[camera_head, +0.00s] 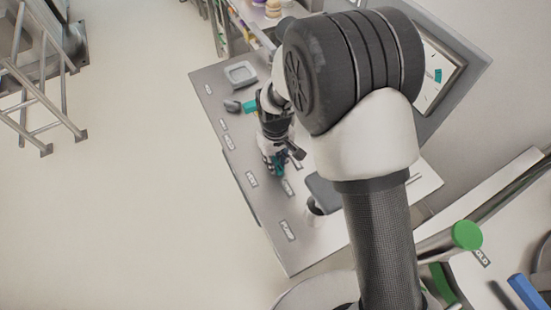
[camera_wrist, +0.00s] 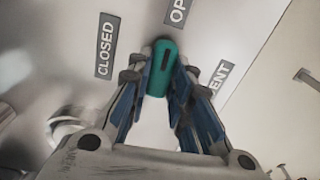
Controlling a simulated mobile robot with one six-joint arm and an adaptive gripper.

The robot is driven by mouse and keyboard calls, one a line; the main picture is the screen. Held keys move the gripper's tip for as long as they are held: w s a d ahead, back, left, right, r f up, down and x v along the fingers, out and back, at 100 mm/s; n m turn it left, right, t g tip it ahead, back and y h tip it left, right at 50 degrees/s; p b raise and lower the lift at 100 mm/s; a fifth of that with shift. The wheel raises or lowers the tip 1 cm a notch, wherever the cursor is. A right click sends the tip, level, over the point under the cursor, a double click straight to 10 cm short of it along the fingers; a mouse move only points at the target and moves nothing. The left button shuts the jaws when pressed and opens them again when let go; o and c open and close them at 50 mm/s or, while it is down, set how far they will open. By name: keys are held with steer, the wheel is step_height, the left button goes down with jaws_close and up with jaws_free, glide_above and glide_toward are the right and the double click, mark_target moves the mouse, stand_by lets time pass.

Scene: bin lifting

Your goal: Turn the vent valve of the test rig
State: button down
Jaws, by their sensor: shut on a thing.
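The vent valve's teal handle (camera_wrist: 162,68) shows in the wrist view, with a dark slot along its top. My gripper (camera_wrist: 161,82) is shut on it, one blue-padded finger on each side. A "CLOSED" label (camera_wrist: 106,45) is to the left of the handle. A partly cut label starting "OP" (camera_wrist: 178,10) is above it, and one ending in "ENT" (camera_wrist: 216,82) is partly hidden behind the right finger. In the head view my gripper (camera_head: 273,165) is down at the grey rig panel (camera_head: 246,200), and the handle there is mostly hidden by it.
A dark grey lever (camera_head: 325,191) stands right of my gripper. Open floor (camera_head: 130,200) lies left; a metal frame (camera_head: 40,100) stands there.

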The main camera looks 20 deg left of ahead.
mark_target(276, 162)
steer(key=shift+m, duration=0.5)
steer(key=c, duration=1.4)
jaws_free()
steer(key=shift+c, duration=0.2)
step_height(276, 162, up, 12)
